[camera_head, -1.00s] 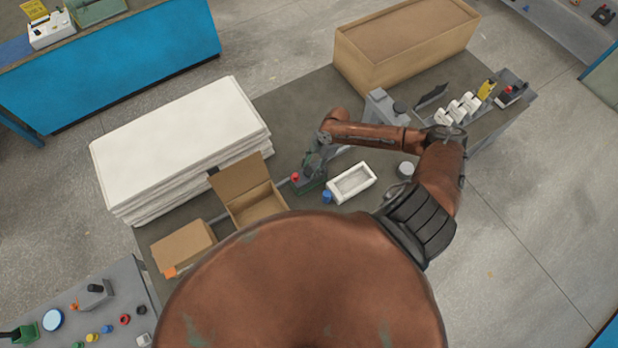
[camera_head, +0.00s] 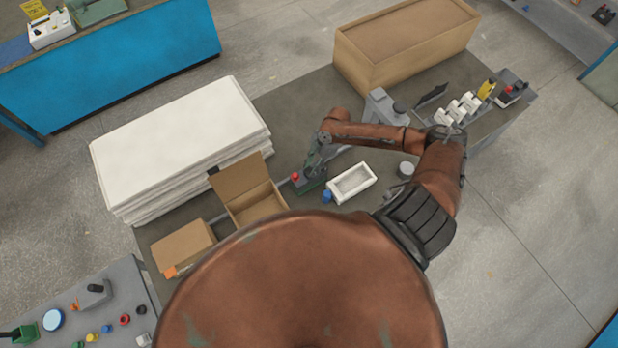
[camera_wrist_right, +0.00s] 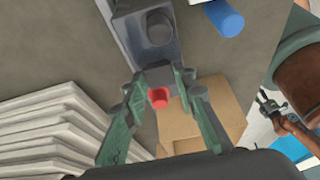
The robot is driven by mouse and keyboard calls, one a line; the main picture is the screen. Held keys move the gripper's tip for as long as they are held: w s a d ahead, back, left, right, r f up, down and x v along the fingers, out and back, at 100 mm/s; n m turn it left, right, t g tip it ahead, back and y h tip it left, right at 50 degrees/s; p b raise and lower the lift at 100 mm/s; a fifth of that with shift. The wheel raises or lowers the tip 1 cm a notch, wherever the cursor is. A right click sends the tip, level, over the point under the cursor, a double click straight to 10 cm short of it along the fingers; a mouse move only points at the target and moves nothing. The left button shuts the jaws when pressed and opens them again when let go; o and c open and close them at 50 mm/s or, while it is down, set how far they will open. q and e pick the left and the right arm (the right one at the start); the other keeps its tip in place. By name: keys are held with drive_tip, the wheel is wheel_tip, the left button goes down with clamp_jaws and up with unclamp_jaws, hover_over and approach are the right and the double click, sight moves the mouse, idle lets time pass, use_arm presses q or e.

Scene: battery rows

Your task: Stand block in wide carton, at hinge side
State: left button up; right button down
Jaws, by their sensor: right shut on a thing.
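The wide carton (camera_head: 262,203) is brown and open, with its lid raised along its far left edge. It also shows in the wrist view (camera_wrist_right: 228,112), behind and between the fingers. My right gripper (camera_head: 311,178) is right of the carton, over the table. In the wrist view my right gripper (camera_wrist_right: 160,78) is shut on a grey block (camera_wrist_right: 128,25) with a dark round knob and a red knob (camera_wrist_right: 158,98). The fingers hide part of the block. In the head view its red knob (camera_head: 295,177) shows left of the gripper. My left gripper is not in view.
A stack of white boards (camera_head: 180,145) lies behind the carton. A smaller closed carton (camera_head: 183,246) stands left of it. A white tray (camera_head: 352,183) and a blue cylinder (camera_head: 326,196) stand right of my gripper. A large brown box (camera_head: 405,45) stands at the back.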

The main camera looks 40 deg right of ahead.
drive_tip(key=shift+w+r, duration=0.15)
drive_tip(key=shift+w, duration=0.05)
drive_tip(key=shift+r, duration=0.15)
